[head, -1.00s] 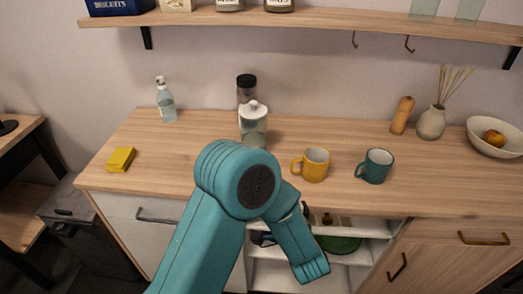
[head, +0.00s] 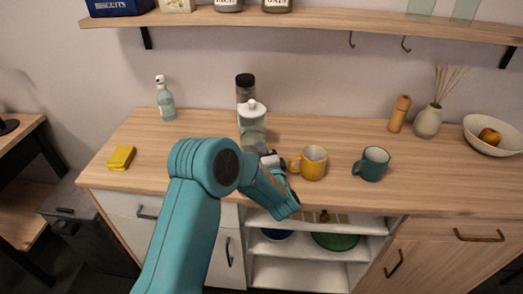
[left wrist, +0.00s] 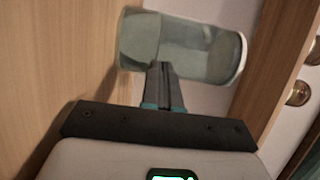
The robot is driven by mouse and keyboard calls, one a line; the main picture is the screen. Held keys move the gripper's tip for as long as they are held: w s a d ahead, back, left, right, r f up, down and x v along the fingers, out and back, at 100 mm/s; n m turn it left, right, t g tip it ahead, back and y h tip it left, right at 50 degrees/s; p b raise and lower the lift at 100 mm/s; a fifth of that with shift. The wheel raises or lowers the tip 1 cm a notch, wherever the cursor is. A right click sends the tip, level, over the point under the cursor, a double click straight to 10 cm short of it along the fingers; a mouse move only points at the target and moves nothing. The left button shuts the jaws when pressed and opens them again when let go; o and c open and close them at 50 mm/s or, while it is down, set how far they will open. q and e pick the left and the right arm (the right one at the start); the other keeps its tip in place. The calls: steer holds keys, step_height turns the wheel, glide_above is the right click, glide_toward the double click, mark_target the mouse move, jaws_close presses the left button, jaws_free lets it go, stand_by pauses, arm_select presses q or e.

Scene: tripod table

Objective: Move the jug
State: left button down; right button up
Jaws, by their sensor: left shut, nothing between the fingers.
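The jug (head: 252,128) is a clear, greyish cylinder with a white lid and knob. It stands upright on the worktop, in front of a dark-capped pepper mill or jar (head: 245,88). My left gripper (head: 265,151) is at the jug's lower front right, its tips partly hidden by my own wrist. In the left wrist view its fingers (left wrist: 161,72) are together and empty, and the jug (left wrist: 190,48) lies across the picture just beyond them. I cannot tell whether the tips touch it. My right gripper is not in view.
A yellow mug (head: 313,163) stands close to the right of my gripper, with a teal mug (head: 371,164) farther right. A spray bottle (head: 165,100) and yellow sponge (head: 121,158) are at the left. The worktop (head: 190,150) is clear left of the jug.

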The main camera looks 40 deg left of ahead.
mark_target(249, 144)
arm_select(q)
steer(key=shift+a, duration=0.15)
steer(key=a, duration=0.4)
steer(key=shift+s, duration=0.3)
steer(key=shift+d, duration=0.1)
